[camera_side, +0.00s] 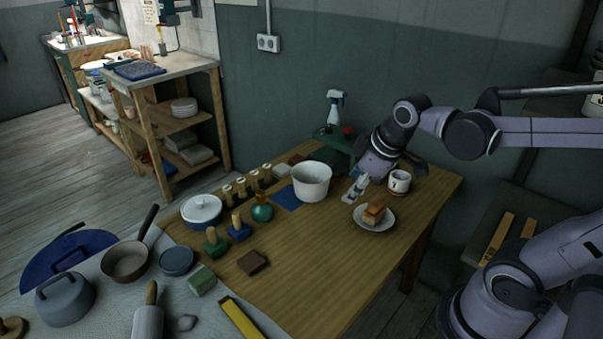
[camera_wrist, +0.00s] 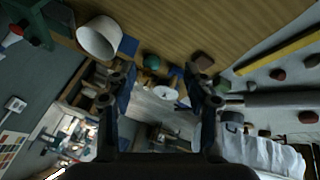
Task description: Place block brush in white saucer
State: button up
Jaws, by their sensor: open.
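A white saucer (camera_side: 358,225) lies on the wooden table near its right side. A small block with a brown top and tan lower part, which looks like the block brush (camera_side: 374,212), sits on the saucer. My gripper (camera_side: 358,187) is above the table, behind and slightly left of the saucer, and apart from the brush. In the wrist view my gripper (camera_wrist: 160,80) has its two fingers spread with nothing between them. I cannot make out the saucer or the brush in the wrist view.
A white pot (camera_side: 311,182) stands just left of my gripper, also in the wrist view (camera_wrist: 98,38). A mug (camera_side: 399,182) stands on its right. The front middle of the table is clear.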

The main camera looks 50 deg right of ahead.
jog(key=s+a+m+t+y, duration=0.1)
jog(key=s+a+m+t, duration=0.1)
jog(key=a+m, duration=0.3)
jog(key=shift+s+a, duration=0.15)
jog(key=shift+s, duration=0.35)
